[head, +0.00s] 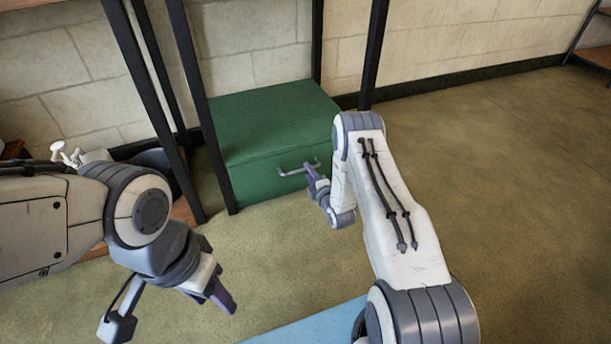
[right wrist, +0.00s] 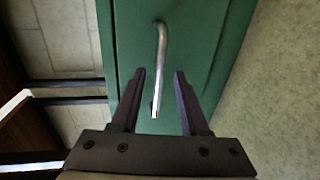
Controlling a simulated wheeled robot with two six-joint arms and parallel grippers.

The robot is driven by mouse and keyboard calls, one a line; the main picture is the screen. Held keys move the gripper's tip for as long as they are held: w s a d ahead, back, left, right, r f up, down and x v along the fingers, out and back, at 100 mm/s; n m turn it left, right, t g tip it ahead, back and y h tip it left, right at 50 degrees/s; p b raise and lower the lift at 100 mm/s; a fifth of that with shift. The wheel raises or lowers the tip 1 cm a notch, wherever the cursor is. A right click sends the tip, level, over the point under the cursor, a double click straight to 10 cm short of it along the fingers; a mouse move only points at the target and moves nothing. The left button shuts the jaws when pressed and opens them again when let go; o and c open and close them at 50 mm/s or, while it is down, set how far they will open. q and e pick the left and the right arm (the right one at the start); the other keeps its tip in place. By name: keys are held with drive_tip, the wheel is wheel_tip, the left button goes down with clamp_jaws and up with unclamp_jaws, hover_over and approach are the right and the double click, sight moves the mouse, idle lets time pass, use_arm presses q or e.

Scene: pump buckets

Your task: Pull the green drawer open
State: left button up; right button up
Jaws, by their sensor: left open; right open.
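The green drawer unit (head: 262,125) stands on the floor by the wall, between black posts. Its front carries a metal bar handle (head: 299,168), and the drawer looks shut. In the right wrist view the green front (right wrist: 200,38) fills the middle, and the handle (right wrist: 160,60) reaches down between the two fingers. My right gripper (head: 312,177) is open at the handle's right end. In the right wrist view its fingers (right wrist: 160,88) stand apart on either side of the bar, with gaps visible. My left gripper (head: 222,296) is open and empty, low over the floor at left.
Black rack posts (head: 193,100) rise close to the left of the green unit, with another (head: 373,55) at its right. A blue surface (head: 312,322) lies at the bottom centre. The floor in front of the drawer (head: 270,235) is clear.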

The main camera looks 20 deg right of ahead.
drive_tip(key=shift+b+x, duration=0.7)
drive_tip(key=shift+x, duration=1.05)
clamp_jaws()
